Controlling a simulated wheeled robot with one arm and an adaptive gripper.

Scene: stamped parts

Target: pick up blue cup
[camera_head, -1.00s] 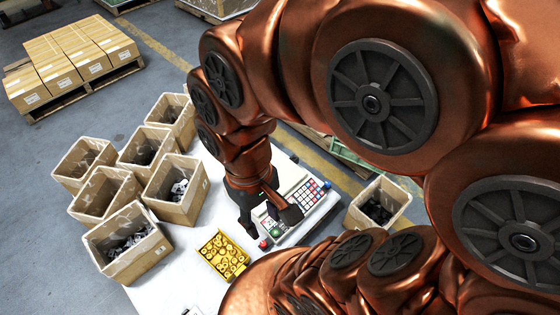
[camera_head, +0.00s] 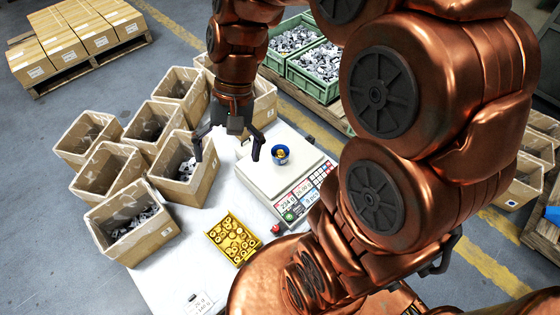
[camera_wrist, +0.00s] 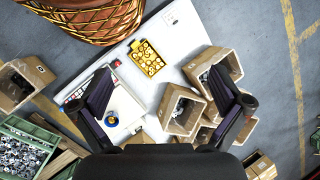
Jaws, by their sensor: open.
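The blue cup (camera_head: 280,154) stands upright on the pale platform of the weighing scale (camera_head: 262,170) and holds something yellow. My gripper (camera_head: 226,158) is open and empty. In the head view it hangs left of the cup, with its right finger near the scale's left edge and its left finger near the cardboard boxes. The gripper and cup are apart.
A yellow tray of parts (camera_head: 233,239) lies on the white table (camera_head: 165,283) in front of the scale. Several open cardboard boxes (camera_head: 134,222) stand close on the left. Green crates of metal parts (camera_head: 318,62) stand behind the scale.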

